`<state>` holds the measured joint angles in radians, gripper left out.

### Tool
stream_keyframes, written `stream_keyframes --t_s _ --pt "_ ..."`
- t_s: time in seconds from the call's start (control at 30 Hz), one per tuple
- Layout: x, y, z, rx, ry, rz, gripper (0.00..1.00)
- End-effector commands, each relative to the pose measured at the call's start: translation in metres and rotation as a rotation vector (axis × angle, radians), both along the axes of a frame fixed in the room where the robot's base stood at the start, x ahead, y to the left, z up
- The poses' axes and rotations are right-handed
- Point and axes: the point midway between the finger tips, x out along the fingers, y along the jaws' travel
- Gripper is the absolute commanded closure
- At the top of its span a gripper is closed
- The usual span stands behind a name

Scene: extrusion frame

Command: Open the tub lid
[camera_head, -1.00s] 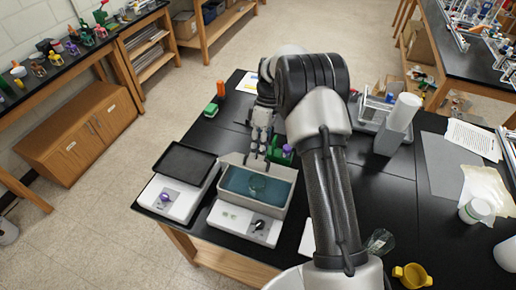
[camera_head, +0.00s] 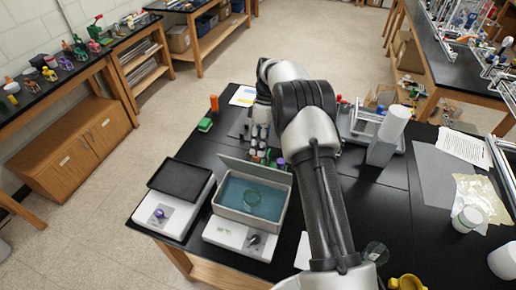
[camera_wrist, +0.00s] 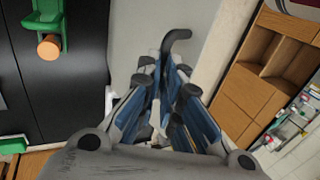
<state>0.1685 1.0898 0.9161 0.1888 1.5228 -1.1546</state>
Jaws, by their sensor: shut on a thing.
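The tub (camera_head: 283,208) is a grey bath with blue-green inside, on a white base with a dark knob. In the wrist view, my gripper (camera_wrist: 166,68) is shut on the dark, hooked lid handle (camera_wrist: 177,36), and the grey lid (camera_wrist: 135,35) fills the space beyond. The exact contact is partly hidden by the fingers.
A white device with a black top plate (camera_head: 181,179) stands just left of the tub. A green block (camera_head: 205,125) and an orange cylinder (camera_head: 214,103) are at the back left. Several small bottles crowd around my gripper.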

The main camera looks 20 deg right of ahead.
Motion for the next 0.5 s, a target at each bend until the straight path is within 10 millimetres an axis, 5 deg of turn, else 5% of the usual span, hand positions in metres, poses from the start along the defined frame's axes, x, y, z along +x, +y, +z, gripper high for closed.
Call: stream_keyframes --t_s 0.03,0.2,0.5 --pt "-0.0033 -0.0035 -0.0152 -0.007 0.01 0.002 1.0" --pt "-0.0034 -0.0035 -0.0154 -0.007 0.01 0.003 1.0" --pt "-0.0035 -0.0035 -0.0154 -0.007 0.01 0.002 0.74"
